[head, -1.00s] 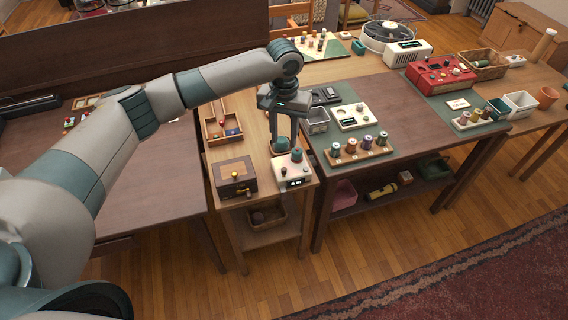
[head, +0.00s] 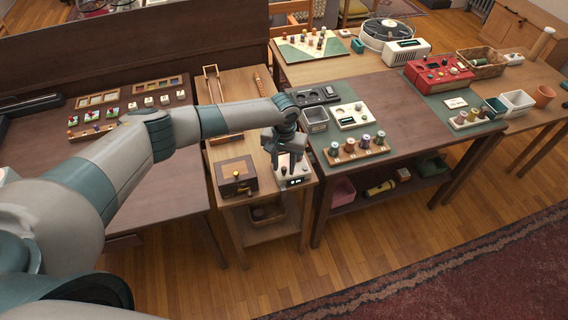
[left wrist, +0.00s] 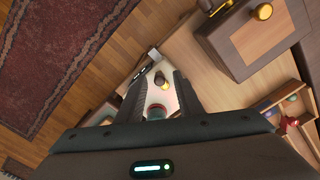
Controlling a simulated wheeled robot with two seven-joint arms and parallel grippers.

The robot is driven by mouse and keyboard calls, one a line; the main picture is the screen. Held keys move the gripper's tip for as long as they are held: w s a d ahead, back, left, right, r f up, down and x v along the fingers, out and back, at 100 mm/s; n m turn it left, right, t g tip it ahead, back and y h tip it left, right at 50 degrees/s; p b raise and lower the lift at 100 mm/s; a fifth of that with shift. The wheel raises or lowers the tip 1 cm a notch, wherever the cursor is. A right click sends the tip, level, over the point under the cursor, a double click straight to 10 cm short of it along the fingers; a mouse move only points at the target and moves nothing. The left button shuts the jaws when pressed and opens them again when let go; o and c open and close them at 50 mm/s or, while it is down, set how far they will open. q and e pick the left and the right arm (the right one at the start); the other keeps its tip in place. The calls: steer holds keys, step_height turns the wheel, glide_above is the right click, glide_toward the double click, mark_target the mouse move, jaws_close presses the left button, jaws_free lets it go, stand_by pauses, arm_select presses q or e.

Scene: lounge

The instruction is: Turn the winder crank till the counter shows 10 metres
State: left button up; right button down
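The winder is a small white box (head: 281,178) at the front right of the narrow wooden table. Its dark counter window (head: 295,182) is lit, but its digits are too small to read. My left gripper (head: 285,165) points down over the winder and hides much of its top. In the left wrist view the gripper (left wrist: 157,84) is open, its two fingers apart. A dark knob with a pale base (left wrist: 160,80), perhaps the crank, shows between the fingertips; I cannot tell whether they touch it. A teal round part (left wrist: 157,113) shows nearer the palm. My right gripper is out of view.
A brown wooden box with a brass knob (head: 236,176) stands just left of the winder. A rack of thread spools (head: 357,149) stands on the darker table to the right. Wooden trays lie behind, partly under my left arm.

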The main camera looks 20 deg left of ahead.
arm_select(q)
steer(key=shift+c, duration=0.6)
jaws_close()
steer(key=shift+a+m, duration=0.1)
steer(key=shift+m, duration=0.3)
steer(key=m, duration=0.2)
steer(key=shift+a+m, duration=0.25)
steer(key=shift+m, duration=0.05)
steer(key=m, duration=0.3)
steer(key=shift+a+m, duration=0.3)
steer(key=shift+a, duration=0.05)
steer(key=m, duration=0.3)
steer(key=shift+w+a, duration=0.25)
steer(key=shift+a, duration=0.1)
steer(key=shift+w+a+m+b, duration=0.15)
steer(key=shift+m+b, duration=0.1)
steer(key=shift+m, duration=0.8)
steer(key=shift+w+a+m+b, duration=0.15)
steer(key=shift+m+b, duration=0.1)
steer(key=shift+m, duration=0.8)
steer(key=shift+d+r, duration=0.1)
